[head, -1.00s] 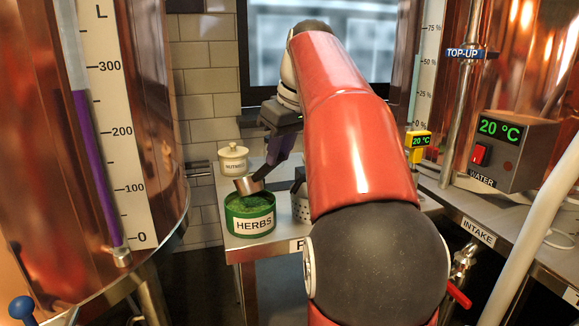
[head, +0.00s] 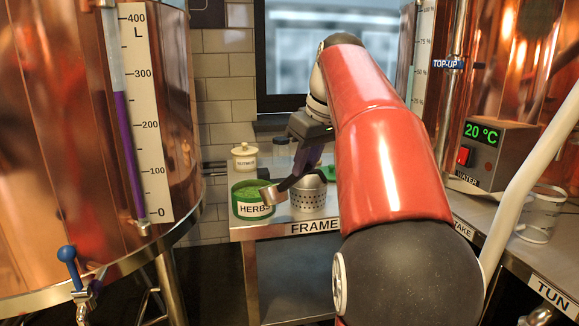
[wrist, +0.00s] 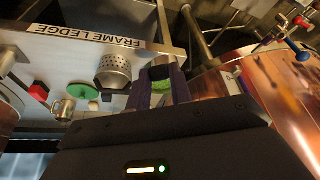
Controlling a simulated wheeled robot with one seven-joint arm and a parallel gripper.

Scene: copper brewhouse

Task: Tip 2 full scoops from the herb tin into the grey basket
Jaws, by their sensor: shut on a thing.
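The green herb tin (head: 238,207), labelled HERBS, stands on the frame ledge with green herbs inside. My gripper (head: 298,172) is shut on the metal scoop (head: 272,195). The scoop cup is at the tin's right rim, on the side towards the basket; I cannot tell how full it is. The grey perforated basket (head: 309,194) stands just right of the tin, beneath my gripper. In the wrist view the basket (wrist: 114,72) sits left of my purple fingers (wrist: 160,92), and the scoop (wrist: 160,66) shows between them.
A cream lidded jar (head: 244,158) stands behind the tin. In the wrist view a red block (wrist: 38,91), a green disc (wrist: 84,91) and a metal mug (wrist: 64,108) are on the ledge beyond the basket. A copper vessel (head: 60,140) stands close on the left.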

